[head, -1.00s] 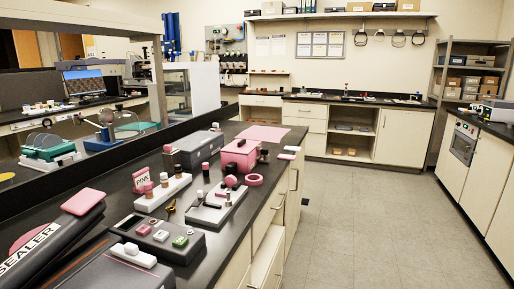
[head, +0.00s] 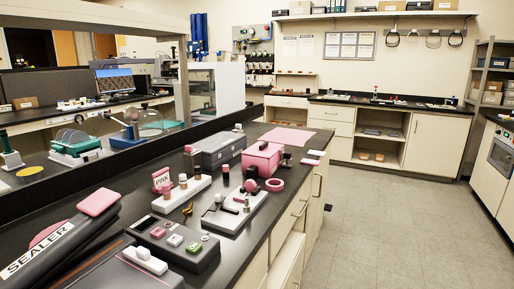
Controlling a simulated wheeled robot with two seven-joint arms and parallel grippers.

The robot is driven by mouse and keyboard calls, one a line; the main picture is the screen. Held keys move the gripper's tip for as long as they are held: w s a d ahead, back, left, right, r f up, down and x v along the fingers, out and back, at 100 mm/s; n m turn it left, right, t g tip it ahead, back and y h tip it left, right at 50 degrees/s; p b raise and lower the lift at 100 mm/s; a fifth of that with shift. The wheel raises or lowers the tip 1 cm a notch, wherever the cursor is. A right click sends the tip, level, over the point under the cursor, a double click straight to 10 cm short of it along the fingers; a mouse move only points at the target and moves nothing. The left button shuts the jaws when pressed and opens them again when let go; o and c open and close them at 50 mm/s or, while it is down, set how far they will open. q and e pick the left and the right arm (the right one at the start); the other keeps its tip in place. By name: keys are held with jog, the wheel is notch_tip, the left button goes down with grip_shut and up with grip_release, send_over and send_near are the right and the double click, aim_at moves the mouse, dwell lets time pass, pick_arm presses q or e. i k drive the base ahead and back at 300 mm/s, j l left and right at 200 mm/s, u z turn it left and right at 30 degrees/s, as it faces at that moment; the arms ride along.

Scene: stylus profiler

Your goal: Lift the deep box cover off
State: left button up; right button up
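A pink box (head: 262,160) with a small dark piece on its lid stands on the black bench, right of the middle. It looks closed. A long, low dark grey case (head: 218,149) with a lid lies just behind and left of it, also apparently closed. I cannot tell for certain which of the two is the deep box. Neither of my grippers is in view, and nothing touches either box.
In front stand a white block with bottles (head: 182,193), a pale tray with small parts (head: 235,212), a grey button box (head: 172,242) and a sealer (head: 60,245). A pink tape roll (head: 274,185) and pink mat (head: 287,138) lie nearby. The floor (head: 385,235) at right is clear.

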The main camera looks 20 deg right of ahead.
aim_at(262, 149)
jog(key=i+l+u, duration=0.2)
jog(key=l, duration=0.25)
jog(key=i+l+u, duration=0.2)
jog(key=l, duration=0.25)
jog(key=l+u, duration=0.2)
jog(key=l, duration=0.3)
jog(key=i+l+u, duration=0.1)
jog(key=l+u, duration=0.15)
jog(key=l, duration=0.25)
